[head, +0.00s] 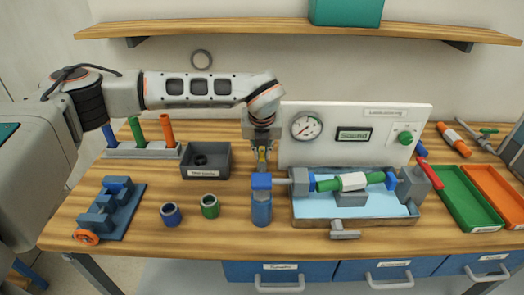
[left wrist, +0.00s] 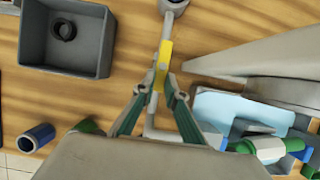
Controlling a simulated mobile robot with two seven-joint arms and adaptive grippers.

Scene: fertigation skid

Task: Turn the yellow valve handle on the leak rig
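The yellow valve handle (head: 262,155) is a short bar just left of the white gauge panel (head: 360,118). My right gripper is not in view.
A blue cylinder (head: 262,210) stands in front of the handle. The grey-rimmed tray (head: 297,212) with pipe parts is to its right, a dark grey bin (head: 217,164) to its left. Two small rings, blue (head: 171,215) and green (head: 210,206), stand nearby. A shelf (head: 225,27) runs above.

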